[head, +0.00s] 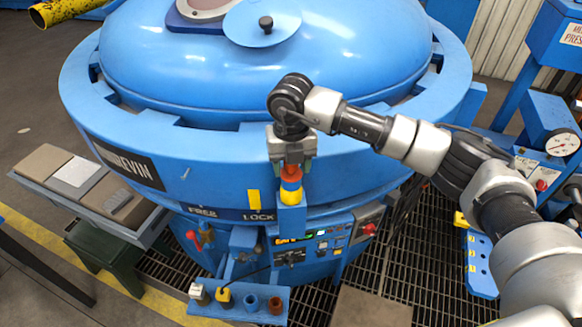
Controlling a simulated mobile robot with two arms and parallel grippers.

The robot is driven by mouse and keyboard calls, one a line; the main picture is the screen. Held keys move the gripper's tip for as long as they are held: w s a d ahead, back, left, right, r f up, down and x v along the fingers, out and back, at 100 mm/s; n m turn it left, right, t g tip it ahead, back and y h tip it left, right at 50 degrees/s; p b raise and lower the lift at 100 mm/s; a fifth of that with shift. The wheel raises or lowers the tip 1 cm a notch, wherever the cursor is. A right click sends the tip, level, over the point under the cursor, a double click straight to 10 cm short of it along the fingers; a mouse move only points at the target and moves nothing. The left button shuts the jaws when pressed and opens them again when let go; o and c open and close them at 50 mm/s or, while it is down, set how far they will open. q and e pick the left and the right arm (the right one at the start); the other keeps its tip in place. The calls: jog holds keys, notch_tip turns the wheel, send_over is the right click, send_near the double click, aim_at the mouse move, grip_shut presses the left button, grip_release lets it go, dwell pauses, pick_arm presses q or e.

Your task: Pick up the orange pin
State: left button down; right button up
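The orange pin (291,183), with a red-orange top and yellow band, stands upright in a blue bracket (291,217) on the front rim of the blue furnace. My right gripper (291,162) points down directly over the pin, with its grey fingers at either side of the pin's top. Whether the fingers touch or grip it cannot be made out. The pin's lower end is hidden in the bracket. My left gripper is not in view.
The domed furnace lid (350,50) rises behind my gripper. A control panel (310,245) is below the bracket. A small blue shelf (240,310) with several coloured pieces juts out in front. A side table (60,190) stands left; a gauge stand (550,110) stands right.

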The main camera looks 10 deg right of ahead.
jog(key=c, duration=0.8)
